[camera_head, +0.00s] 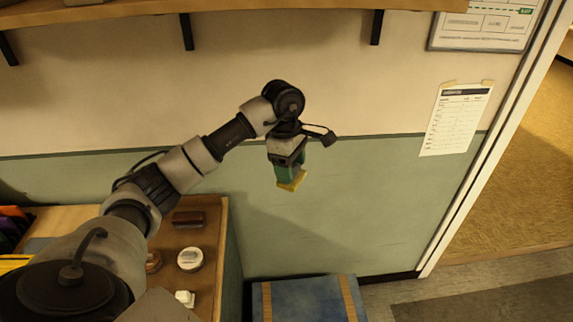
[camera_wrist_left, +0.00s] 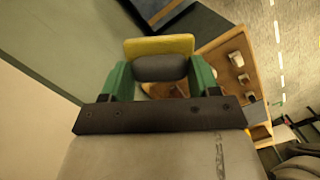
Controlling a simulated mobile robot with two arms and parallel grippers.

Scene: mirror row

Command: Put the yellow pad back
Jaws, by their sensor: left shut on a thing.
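The yellow pad (camera_head: 293,182) hangs at the tip of my left gripper (camera_head: 289,166), in the air in front of the green lower wall. In the left wrist view my left gripper (camera_wrist_left: 160,70) has its two green fingers shut on a dark grey part below the yellow pad (camera_wrist_left: 159,46). The pad's yellow face sticks out beyond the fingertips. It touches nothing but the gripper. My right gripper is not in view.
A wooden counter (camera_head: 212,268) at the lower left bears a dark brown block (camera_head: 188,219), a round white-topped thing (camera_head: 190,259) and a small white thing (camera_head: 185,298). A blue surface with tan strips (camera_head: 308,300) lies at the bottom. A shelf (camera_head: 130,12) runs along the top; a doorway opens right.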

